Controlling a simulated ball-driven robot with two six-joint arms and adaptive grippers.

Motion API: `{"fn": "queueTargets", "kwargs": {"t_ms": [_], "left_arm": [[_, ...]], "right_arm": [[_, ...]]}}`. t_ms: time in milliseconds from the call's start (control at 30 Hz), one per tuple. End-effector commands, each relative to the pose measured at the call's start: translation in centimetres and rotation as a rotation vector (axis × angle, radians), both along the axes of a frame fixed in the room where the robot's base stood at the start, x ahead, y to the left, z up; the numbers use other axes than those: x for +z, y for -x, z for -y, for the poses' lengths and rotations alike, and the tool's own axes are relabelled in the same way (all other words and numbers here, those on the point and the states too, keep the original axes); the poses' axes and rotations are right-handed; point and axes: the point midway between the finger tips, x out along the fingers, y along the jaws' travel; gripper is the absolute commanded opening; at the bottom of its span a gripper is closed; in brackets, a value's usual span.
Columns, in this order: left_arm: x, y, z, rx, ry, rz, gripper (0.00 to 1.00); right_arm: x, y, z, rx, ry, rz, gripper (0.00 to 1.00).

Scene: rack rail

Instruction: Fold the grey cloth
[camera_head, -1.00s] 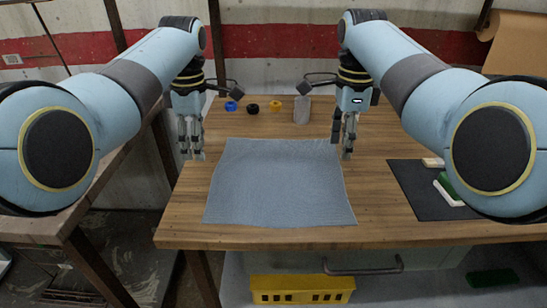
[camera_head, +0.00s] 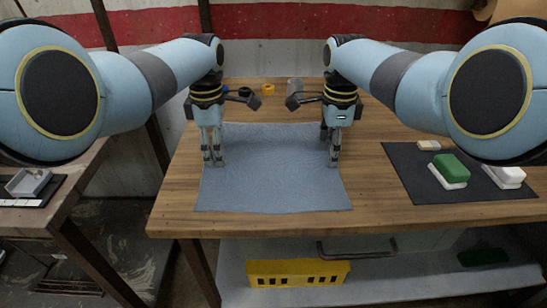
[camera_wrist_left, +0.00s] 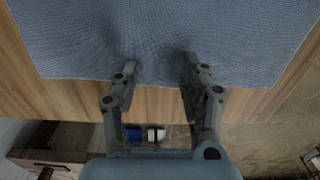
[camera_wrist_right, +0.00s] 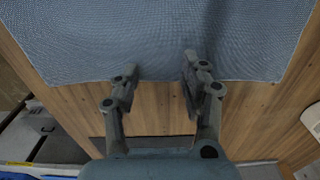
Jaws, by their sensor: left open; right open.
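The grey cloth (camera_head: 272,180) lies spread flat as a rough square on the wooden table; its weave fills the upper part of the left wrist view (camera_wrist_left: 160,30) and the right wrist view (camera_wrist_right: 160,35). Whether the tips touch the cloth is unclear.
A dark mat (camera_head: 408,178) on the right holds a green-topped block (camera_head: 450,168), a white block (camera_head: 506,175) and a small tan block (camera_head: 429,145). A yellow ring (camera_head: 268,88) and a grey item (camera_head: 294,86) stand at the back. The front table strip is bare.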

Motion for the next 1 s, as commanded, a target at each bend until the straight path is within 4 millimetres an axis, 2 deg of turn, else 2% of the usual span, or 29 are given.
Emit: {"fn": "queueTargets", "kwargs": {"t_ms": [467,1000], "left_arm": [[-0.34,0.0,-0.03,0.0,0.0,-0.001,0.44],[-0.54,0.07,-0.05,0.0,-0.001,-0.001,0.09]], "right_arm": [[-0.26,0.02,0.03,0.0,0.001,-0.001,0.44],[-0.52,0.14,0.04,0.0,0.001,-0.003,0.09]]}}
